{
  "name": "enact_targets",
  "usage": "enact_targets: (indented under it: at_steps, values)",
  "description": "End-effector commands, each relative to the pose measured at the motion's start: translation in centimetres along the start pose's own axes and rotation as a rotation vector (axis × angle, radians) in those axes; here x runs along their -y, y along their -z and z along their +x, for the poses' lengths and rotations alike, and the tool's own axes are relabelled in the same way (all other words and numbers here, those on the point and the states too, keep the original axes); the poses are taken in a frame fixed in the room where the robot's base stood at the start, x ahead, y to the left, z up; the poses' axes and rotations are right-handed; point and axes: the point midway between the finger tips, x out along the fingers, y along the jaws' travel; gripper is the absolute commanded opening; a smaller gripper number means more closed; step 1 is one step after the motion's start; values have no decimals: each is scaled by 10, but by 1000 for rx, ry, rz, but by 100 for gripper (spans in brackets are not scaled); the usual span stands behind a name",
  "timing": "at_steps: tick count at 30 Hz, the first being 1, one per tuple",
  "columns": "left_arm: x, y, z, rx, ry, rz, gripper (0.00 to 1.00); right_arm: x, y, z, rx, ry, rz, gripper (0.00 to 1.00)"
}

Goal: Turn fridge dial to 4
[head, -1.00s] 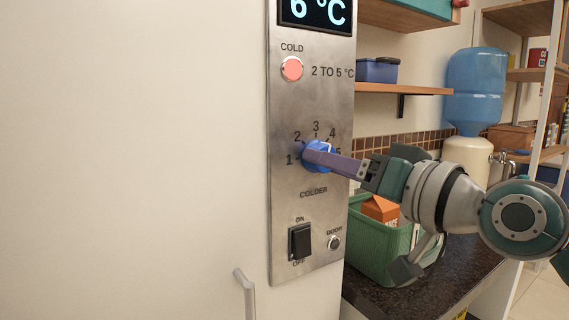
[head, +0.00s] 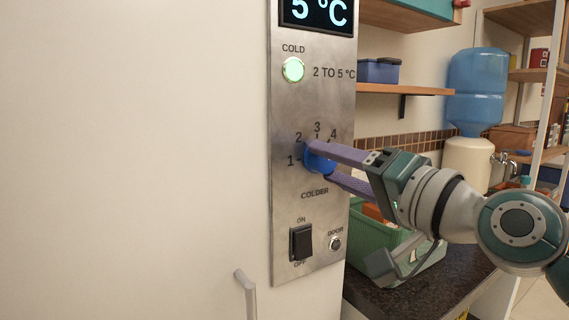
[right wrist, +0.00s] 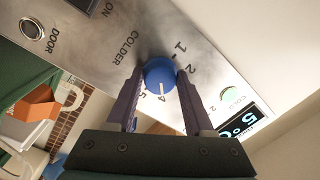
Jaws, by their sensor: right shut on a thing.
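The blue fridge dial (head: 319,162) sits on the steel control panel (head: 290,205), among the numbers 1 to 5. My right gripper (head: 318,159) is shut on the dial, with one purple finger above it and one below. In the right wrist view the fingers flank the dial (right wrist: 159,74), and its white pointer line is toward the 4. The finger hides part of the dial and the 5 in the head view. The display (head: 316,13) reads 5 °C and the COLD lamp (head: 293,70) is green. My left gripper is not in view.
A black ON/OFF switch (head: 301,242) and a DOOR button (head: 335,243) are below the dial. A green crate (head: 375,253) stands on the dark counter (head: 425,290) under my right arm. A door handle (head: 246,293) is at the lower left.

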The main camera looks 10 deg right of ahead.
Motion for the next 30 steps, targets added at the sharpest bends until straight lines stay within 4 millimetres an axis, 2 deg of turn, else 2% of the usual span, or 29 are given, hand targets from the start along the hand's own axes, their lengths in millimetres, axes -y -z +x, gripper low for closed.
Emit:
enact_targets:
  at_steps: [9, 10, 18, 26, 30]
  values:
    - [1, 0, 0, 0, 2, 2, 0, 0, 0, 0, -1, 1, 2, 0]
    - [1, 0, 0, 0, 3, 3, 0, 0, 0, 0, -1, 1, 2, 54]
    - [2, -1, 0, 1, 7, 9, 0, 0, 0, 0, 0, 1, 1, 82]
    - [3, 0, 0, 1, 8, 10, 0, 0, 0, -1, 0, 0, 1, 82]
    - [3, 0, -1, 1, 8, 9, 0, 0, 0, -14, 0, -1, 1, 82]
